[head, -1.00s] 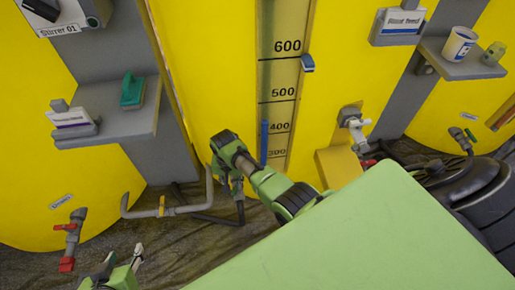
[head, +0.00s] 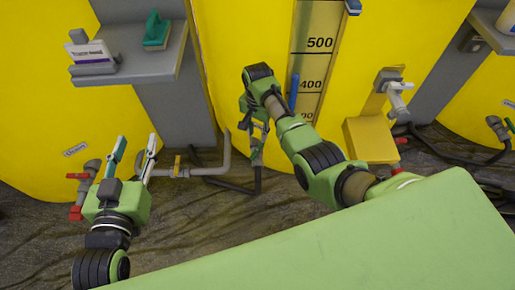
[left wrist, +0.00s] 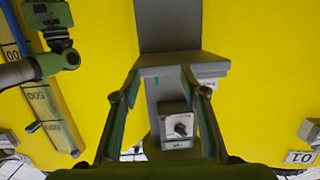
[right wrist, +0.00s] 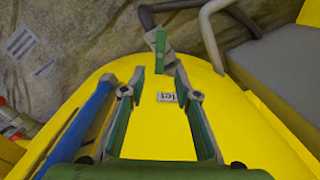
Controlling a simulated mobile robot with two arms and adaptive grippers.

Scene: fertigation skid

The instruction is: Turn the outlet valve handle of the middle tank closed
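The middle tank (head: 225,60) is yellow with a black level scale. My right gripper (head: 257,150) points down low at its front and hides the outlet valve in the head view. In the right wrist view, the gripper (right wrist: 160,75) is open and empty. A green valve handle (right wrist: 160,50) on a grey fitting lies just beyond and between its fingertips, apparently untouched, near a label ending in "let" (right wrist: 166,97). My left gripper (head: 133,150) is open and empty, fingers up, before the left tank; it also shows in the left wrist view (left wrist: 160,80).
A grey shelf (head: 125,45) with a green-handled brush (head: 157,30) stands between tanks. A grey pipe (head: 215,170) with a yellow handle runs low beside my right gripper.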

